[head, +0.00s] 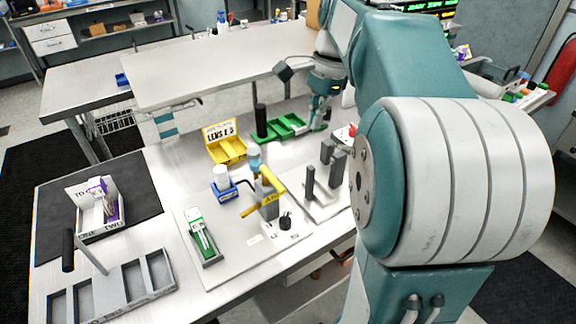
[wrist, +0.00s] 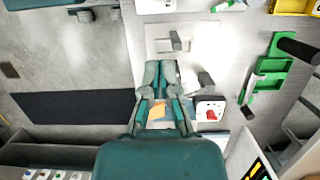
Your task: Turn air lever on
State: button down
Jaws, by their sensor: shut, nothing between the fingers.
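The air lever (head: 267,198) is a yellow handle on a grey and yellow block with dark lettering, standing on a pale board near the middle of the head view. A yellow bar sticks out from its lower left side. I cannot make out the lever in the wrist view. My gripper (head: 319,128) points down beyond and to the right of the lever, by the green tray, apart from the lever. In the wrist view its fingers (wrist: 161,68) are together and hold nothing. An orange patch shows between the finger links.
A yellow bin (head: 227,148), a green tray (head: 268,136) and a blue holder (head: 223,192) with a white bottle stand around the board. Grey upright fixtures (head: 310,182) stand right of the lever. A white box with a red button (wrist: 210,109) is close right of my gripper.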

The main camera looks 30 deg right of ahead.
aim_at(272, 179)
jog(key=a+f, duration=0.6)
jog(key=f, duration=0.4)
jog(key=shift+s+a+f, duration=0.15)
jog(key=shift+a+f, duration=0.1)
jog(key=shift+a, duration=0.1)
